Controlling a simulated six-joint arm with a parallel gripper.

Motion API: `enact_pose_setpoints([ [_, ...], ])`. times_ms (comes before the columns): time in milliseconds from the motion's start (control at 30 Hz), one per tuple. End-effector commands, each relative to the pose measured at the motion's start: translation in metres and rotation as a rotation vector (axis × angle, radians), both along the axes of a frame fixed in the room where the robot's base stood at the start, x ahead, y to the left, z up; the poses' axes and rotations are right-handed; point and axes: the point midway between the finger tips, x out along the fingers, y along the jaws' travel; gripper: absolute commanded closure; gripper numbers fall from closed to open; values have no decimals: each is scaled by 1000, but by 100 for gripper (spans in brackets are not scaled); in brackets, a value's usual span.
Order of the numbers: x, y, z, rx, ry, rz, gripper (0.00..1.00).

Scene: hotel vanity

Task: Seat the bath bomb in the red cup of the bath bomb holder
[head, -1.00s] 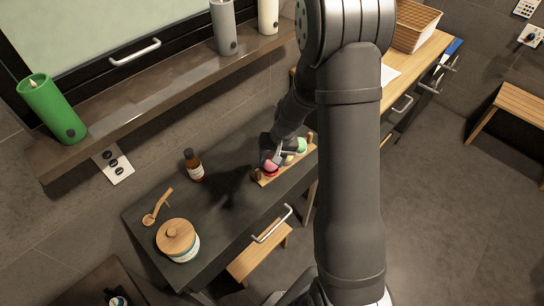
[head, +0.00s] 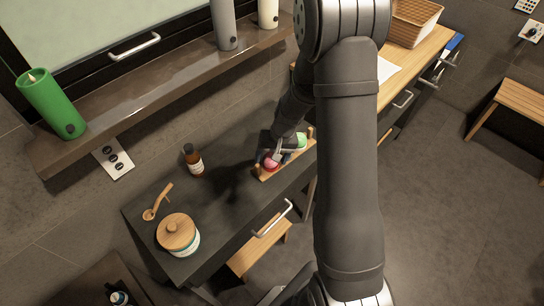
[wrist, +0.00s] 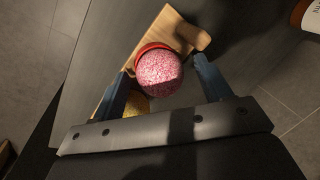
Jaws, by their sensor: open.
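The pink speckled bath bomb (wrist: 160,74) sits at the red cup (wrist: 148,47) of the wooden bath bomb holder (wrist: 176,27); the cup's red rim shows along its far and left side, and the near side is hidden. In the head view the bath bomb (head: 271,163) shows at the left end of the holder (head: 266,176). My gripper (wrist: 160,67) is open, with one blue-grey finger on each side of the bath bomb and a small gap visible on the right. In the head view my gripper (head: 277,152) is low over the holder, hiding its middle.

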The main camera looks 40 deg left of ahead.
Motion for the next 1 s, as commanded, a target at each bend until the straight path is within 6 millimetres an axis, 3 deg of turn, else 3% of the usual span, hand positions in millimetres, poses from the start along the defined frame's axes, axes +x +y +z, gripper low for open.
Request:
enact_pose_setpoints([
  [167, 1, 0, 3, 1, -1, 0, 29],
  [367, 5, -3, 26, 4, -2, -1, 29],
  [1000, 28, -23, 153, 2, -2, 0, 29],
])
